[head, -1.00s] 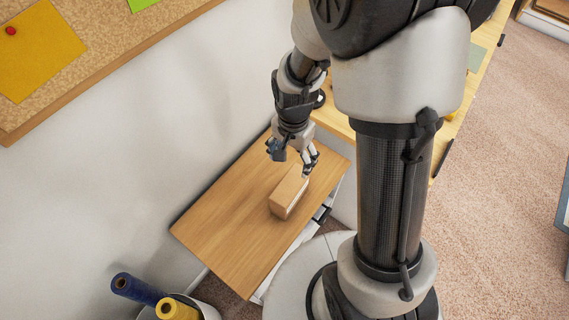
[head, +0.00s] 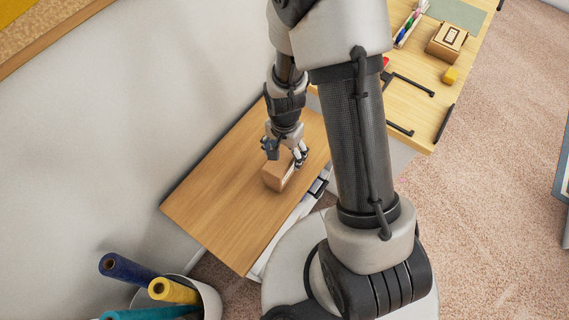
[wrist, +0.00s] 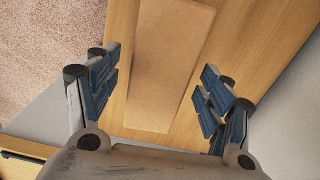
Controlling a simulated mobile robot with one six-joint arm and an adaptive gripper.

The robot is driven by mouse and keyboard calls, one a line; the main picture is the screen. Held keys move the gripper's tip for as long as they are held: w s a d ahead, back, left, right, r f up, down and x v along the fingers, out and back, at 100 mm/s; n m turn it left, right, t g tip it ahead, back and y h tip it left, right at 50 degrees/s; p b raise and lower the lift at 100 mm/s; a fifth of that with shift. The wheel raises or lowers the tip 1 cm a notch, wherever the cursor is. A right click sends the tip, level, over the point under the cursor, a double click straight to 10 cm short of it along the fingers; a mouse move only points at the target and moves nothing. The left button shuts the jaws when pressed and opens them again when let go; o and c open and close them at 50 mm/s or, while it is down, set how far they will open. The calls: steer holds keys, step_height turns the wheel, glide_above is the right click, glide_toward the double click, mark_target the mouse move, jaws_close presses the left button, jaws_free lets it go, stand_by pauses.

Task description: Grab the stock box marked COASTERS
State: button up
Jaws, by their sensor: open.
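A long brown cardboard box (head: 275,178) lies on the small wooden-topped cabinet. In the wrist view the box (wrist: 165,62) runs between the two open fingers of my gripper (wrist: 158,92), with a gap on each side. Nothing is held.
The cabinet top (head: 215,215) is otherwise clear, with a wall at left. A bin (head: 210,300) with coloured rolls stands at its front.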

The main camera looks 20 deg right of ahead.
step_height(320, 180, down, 2)
steer(key=shift+r, duration=0.1)
steer(key=c, duration=1.6)
steer(key=shift+o, duration=0.2)
steer(key=shift+r, duration=0.1)
